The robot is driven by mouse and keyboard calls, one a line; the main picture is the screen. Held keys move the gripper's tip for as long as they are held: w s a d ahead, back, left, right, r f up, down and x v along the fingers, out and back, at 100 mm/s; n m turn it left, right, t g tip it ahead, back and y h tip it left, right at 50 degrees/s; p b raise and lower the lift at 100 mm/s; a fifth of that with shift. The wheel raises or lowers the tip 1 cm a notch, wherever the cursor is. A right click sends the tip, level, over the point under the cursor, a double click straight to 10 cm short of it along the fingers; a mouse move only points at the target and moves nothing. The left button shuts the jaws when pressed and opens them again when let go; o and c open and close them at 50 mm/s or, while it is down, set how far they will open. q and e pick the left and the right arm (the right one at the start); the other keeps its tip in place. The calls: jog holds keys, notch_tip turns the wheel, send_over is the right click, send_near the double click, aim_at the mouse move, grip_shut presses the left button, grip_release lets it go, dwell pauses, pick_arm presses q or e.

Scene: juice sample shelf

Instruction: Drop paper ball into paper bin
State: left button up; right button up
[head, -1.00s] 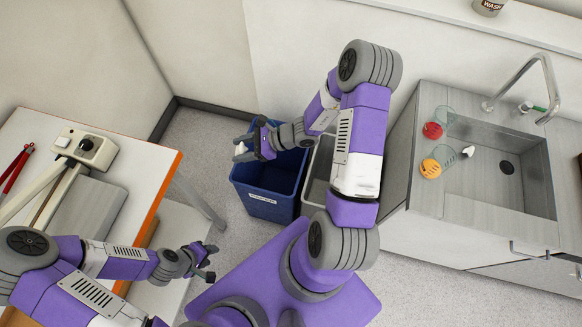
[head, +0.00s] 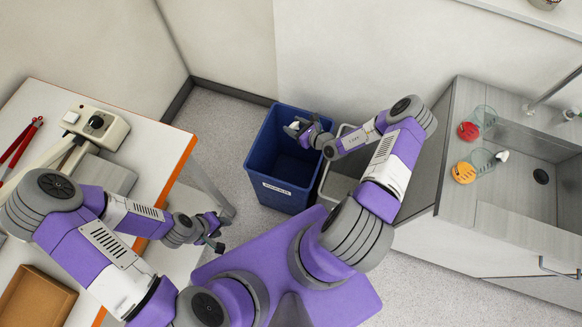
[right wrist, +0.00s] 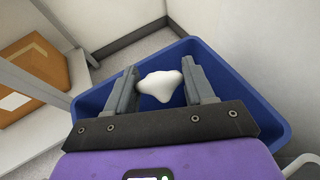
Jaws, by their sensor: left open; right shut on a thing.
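The white paper ball (right wrist: 160,86) sits between the fingers of my right gripper (right wrist: 161,92) in the right wrist view. In the head view, my right gripper (head: 298,127) is shut on the ball and hangs over the blue paper bin (head: 283,188). In the right wrist view, the bin (right wrist: 265,119) spreads out below the fingers. The bin has a white label on its front. My left gripper (head: 216,234) is open and empty, low beside the table on the left.
A grey bin (head: 337,187) stands right of the blue bin. The table (head: 165,150) with an orange edge stands left, and a sink counter (head: 452,190) stands right. A cardboard box (right wrist: 30,80) lies on a lower shelf in the right wrist view.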

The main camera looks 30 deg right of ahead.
notch_tip(320, 180, down, 6)
jog(key=b, duration=0.5)
jog(key=shift+r+b, duration=0.15)
jog(key=shift+b, duration=0.15)
jog(key=o, duration=1.1)
jog(key=shift+r, duration=0.1)
jog(key=p+v, duration=0.2)
jog(key=v, duration=0.5)
jog(key=shift+s, duration=0.25)
